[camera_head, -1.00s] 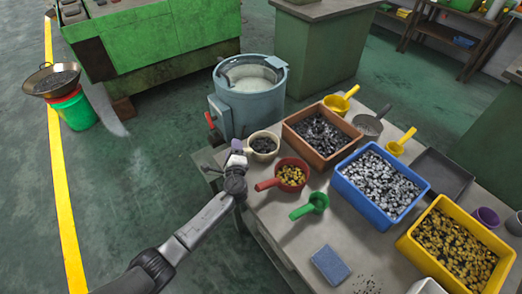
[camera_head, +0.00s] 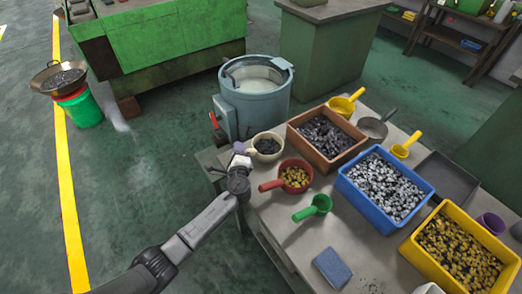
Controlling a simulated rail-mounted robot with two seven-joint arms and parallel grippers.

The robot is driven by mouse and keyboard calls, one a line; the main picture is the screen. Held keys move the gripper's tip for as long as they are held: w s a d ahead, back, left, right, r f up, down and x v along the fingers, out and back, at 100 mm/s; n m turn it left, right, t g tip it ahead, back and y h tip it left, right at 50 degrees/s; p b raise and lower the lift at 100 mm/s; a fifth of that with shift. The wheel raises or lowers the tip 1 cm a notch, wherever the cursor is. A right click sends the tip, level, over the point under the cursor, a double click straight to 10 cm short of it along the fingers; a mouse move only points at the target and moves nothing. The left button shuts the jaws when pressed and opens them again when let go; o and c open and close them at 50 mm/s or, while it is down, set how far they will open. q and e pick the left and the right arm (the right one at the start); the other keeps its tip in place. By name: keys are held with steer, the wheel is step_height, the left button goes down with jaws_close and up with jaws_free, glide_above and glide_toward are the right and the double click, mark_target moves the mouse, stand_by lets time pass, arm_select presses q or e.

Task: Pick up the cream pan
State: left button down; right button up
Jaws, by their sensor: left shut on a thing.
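The cream pan (camera_head: 254,139) is at the table's left corner, with dark pieces inside. Its handle side points left toward my left gripper (camera_head: 241,160). My left gripper is shut on the cream pan at that side; the fingers are small and partly hidden, and most of the handle is covered. I cannot tell whether the pan is touching the table or slightly above it.
A red pan (camera_head: 289,186) with yellowish pieces and a green scoop (camera_head: 318,206) lie close by. A brown bin (camera_head: 334,162), a blue bin (camera_head: 377,207) and a yellow bin (camera_head: 430,270) stand to the right. A blue-grey drum (camera_head: 258,112) stands just behind the cream pan.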

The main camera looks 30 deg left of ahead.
arm_select(q)
steer(key=shift+r, duration=0.15)
steer(key=s+d+r+p, duration=0.4)
steer(key=s+d+r, duration=0.1)
steer(key=d+r, duration=0.5)
steer(key=shift+d+r+p, duration=0.3)
steer(key=shift+r+p, duration=0.1)
stand_by(0.9)
